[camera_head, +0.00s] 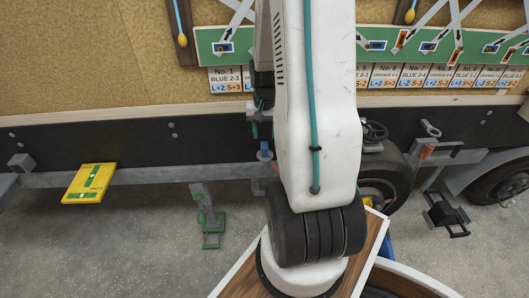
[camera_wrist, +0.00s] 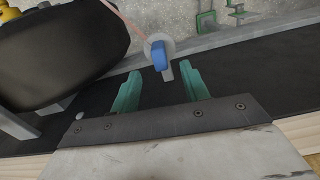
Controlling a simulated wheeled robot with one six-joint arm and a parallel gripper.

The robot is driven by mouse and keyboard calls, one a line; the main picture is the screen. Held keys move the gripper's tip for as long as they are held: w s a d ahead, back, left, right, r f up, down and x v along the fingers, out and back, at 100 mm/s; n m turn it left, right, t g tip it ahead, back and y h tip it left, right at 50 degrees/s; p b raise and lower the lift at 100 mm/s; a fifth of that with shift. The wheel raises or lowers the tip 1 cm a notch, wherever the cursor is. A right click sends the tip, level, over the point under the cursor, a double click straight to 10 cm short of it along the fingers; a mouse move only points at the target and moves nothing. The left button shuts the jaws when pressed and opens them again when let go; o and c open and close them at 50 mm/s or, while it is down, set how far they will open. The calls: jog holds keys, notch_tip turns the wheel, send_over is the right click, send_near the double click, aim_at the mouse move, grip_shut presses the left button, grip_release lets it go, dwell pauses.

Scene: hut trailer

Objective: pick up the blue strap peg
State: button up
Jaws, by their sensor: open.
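The blue strap peg (camera_wrist: 159,55) shows in the wrist view as a small rounded blue piece in front of a pale round part. It lies just past the fingertips, about midway between them. My gripper (camera_wrist: 162,74) has two teal fingers spread apart, with nothing between them. In the head view a small blue piece (camera_head: 265,153), seemingly the same peg, shows at the trailer's lower rail, left of my arm. My gripper there (camera_head: 258,128) is just above it, largely hidden by my arm. Contact with the peg cannot be told.
A grey rail (camera_head: 120,180) runs along the trailer's dark side. A black wheel (camera_wrist: 75,50) is close by at left in the wrist view. Open floor lies at lower left.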

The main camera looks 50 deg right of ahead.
aim_at(265, 144)
jog(key=f, duration=0.6)
jog(key=shift+d+f, duration=0.2)
jog(key=shift+f, duration=0.15)
grip_shut()
